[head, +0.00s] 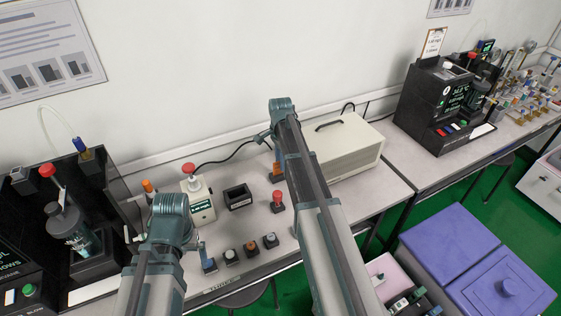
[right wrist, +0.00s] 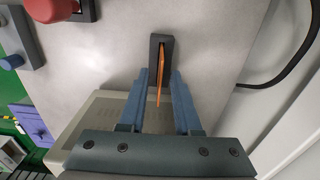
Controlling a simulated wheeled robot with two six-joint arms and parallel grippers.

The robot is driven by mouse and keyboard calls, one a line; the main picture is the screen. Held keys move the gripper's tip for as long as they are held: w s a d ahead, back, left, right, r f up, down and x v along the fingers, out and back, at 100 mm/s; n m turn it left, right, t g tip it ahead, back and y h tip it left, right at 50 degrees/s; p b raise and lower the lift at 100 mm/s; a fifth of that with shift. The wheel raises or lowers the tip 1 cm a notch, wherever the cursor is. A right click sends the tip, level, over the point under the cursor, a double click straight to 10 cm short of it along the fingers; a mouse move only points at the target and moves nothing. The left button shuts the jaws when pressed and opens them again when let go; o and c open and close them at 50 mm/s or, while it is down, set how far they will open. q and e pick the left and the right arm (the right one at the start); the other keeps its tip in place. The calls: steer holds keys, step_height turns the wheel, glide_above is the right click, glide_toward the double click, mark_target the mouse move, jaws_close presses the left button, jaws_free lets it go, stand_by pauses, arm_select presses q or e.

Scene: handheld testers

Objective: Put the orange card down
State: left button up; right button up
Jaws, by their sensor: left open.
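The orange card (right wrist: 162,72) stands upright, seen nearly edge-on, in a dark slotted holder (right wrist: 154,48) in the right wrist view. My right gripper (right wrist: 160,80) has a finger on each side of the card, with a visible gap on both sides; it looks open. In the head view a bit of the orange card (head: 277,169) shows beside my right arm, which hides most of it and the right fingers. My left gripper (head: 191,243) is open above the near part of the bench, its fingers mostly hidden by its own wrist.
A beige box (head: 345,150) stands right of the holder. A red-topped button unit (head: 278,202), a dark open box (head: 238,197) and a white tester with a red knob (head: 198,200) stand to the left. Several small buttons line the front. Black testers stand at both sides.

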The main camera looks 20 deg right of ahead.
arm_select(q)
steer(key=shift+r, duration=0.1)
arm_select(e)
steer(key=shift+r, duration=0.15)
step_height(320, 180, up, 12)
steer(key=p, duration=1.2)
arm_select(q)
step_height(320, 180, up, 12)
arm_select(e)
steer(key=s+a+n+h, duration=0.1)
steer(key=s+a+n, duration=2)
steer(key=s+a, duration=0.3)
steer(key=shift+s+a, duration=0.25)
steer(key=shift+a, duration=0.8)
steer(key=shift+r, duration=0.1)
